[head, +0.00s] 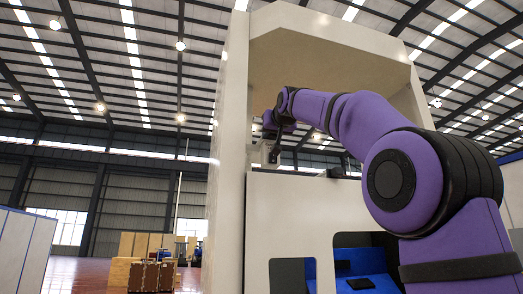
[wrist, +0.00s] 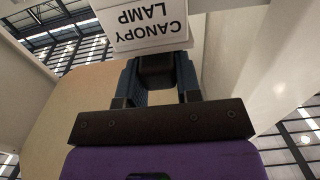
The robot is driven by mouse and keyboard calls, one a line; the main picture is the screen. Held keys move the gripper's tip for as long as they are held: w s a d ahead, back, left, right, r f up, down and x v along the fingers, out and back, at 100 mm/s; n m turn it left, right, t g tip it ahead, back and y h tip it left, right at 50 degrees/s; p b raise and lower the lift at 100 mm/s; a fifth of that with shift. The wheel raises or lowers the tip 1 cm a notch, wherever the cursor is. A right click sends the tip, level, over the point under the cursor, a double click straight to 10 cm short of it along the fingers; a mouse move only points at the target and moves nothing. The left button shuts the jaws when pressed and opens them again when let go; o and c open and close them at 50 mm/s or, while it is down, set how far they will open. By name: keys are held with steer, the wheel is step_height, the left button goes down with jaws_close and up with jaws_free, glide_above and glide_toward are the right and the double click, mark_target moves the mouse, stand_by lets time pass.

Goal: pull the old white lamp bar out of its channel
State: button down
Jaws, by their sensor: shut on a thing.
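In the wrist view a white box face (wrist: 150,27) carries the words CANOPY LAMP, upside down, at the top of the picture. A dark block (wrist: 156,72) sits just below it, between the two fingers. My gripper (wrist: 158,62) is shut on this dark block, with its fingertips close under the labelled face. In the head view my gripper (head: 268,143) is small and dark, inside the upper opening of the pale dispenser. No long white lamp bar or channel can be made out clearly; whether the labelled box is part of the bar, I cannot tell.
The pale dispenser housing (head: 228,180) rises on both sides of the opening, with a canopy (head: 335,42) above. Its front panel (head: 300,207) below has cut-outs showing blue parts (head: 360,262). Boxes (head: 150,277) stand on the hall floor at far left.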

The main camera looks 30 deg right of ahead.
steer(key=v, duration=2.3)
steer(key=shift+s, duration=0.25)
stand_by(1.5)
steer(key=shift+r, duration=0.1)
stand_by(0.4)
